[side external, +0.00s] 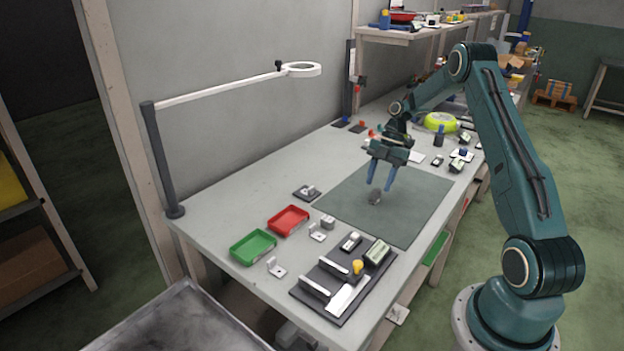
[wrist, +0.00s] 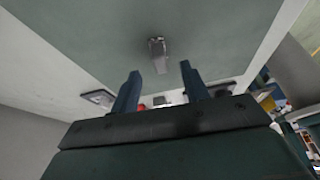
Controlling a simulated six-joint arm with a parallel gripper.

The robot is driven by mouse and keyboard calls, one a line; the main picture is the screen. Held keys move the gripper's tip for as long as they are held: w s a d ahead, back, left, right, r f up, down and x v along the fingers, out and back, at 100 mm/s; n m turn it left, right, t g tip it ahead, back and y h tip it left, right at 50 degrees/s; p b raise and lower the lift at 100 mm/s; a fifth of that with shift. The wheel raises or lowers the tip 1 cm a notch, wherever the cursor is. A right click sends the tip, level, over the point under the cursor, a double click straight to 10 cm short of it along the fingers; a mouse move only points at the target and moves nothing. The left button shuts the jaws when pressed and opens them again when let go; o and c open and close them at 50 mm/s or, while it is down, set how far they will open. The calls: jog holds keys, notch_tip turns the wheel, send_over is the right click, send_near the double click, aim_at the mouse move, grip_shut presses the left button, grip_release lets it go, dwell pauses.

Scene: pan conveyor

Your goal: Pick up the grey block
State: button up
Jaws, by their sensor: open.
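The small grey block (side external: 375,197) is on the dark green mat (side external: 420,217), close below my gripper (side external: 380,187). My gripper points down and its two blue fingers are apart, with nothing held between them. In the wrist view the grey block (wrist: 157,50) lies just beyond the fingertips of my gripper (wrist: 159,68), roughly midway between them. The exact gap between fingertips and block is hard to tell.
A red tray (side external: 288,220) and a green tray (side external: 253,247) sit left of the mat. A dark fixture board (side external: 318,310) with parts lies at the front. A lamp arm (side external: 220,91) reaches over the table's left side.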

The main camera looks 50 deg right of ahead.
aim_at(376, 191)
jog(key=shift+x, duration=2.05)
grip_shut()
